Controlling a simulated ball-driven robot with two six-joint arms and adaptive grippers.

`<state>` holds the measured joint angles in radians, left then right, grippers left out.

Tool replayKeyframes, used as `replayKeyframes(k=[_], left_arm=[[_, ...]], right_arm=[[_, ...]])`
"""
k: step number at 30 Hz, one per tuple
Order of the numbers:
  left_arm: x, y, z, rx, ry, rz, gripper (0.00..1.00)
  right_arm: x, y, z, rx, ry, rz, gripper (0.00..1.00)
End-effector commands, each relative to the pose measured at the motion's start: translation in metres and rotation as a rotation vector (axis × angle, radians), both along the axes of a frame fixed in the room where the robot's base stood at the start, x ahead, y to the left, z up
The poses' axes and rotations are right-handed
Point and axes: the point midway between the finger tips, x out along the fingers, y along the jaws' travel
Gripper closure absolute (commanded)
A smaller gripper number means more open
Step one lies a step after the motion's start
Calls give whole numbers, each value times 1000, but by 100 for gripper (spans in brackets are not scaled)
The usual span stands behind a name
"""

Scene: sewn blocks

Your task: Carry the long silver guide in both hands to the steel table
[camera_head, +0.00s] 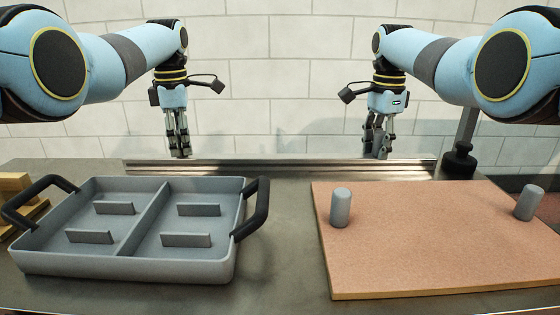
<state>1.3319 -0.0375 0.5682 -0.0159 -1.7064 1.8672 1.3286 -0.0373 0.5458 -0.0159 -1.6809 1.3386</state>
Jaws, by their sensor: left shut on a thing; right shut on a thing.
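The long silver guide (280,167) is a straight metal bar lying level across the back of the steel table (283,220), at or just above its far edge. I cannot tell whether it touches the table. My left gripper (180,156) is shut on the guide left of its middle. My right gripper (379,157) is shut on it toward its right end. Both grippers point straight down, and their fingertips are partly hidden by the guide.
A grey two-part tray (125,270) with black handles stands front left. A brown board (440,245) with two grey pegs (341,208) lies front right. A dark post on a round base (459,160) stands by the guide's right end. Wooden blocks (15,190) sit far left. Bare table lies between tray and board.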

Motion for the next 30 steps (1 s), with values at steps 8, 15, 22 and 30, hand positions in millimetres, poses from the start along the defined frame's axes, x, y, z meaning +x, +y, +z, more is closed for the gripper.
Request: replayKeyframes(k=[8, 15, 22, 30], left_arm=[[1, 0, 20, 0, -14, 0, 100], [2, 0, 60, 0, -37, 0, 100], [3, 0, 84, 0, -51, 0, 100], [3, 0, 83, 0, -50, 0, 100]], right_arm=[[1, 0, 20, 0, -13, 0, 100], [3, 0, 59, 1, -37, 0, 100], [3, 0, 85, 0, -51, 0, 100], [3, 0, 83, 0, -50, 0, 100]])
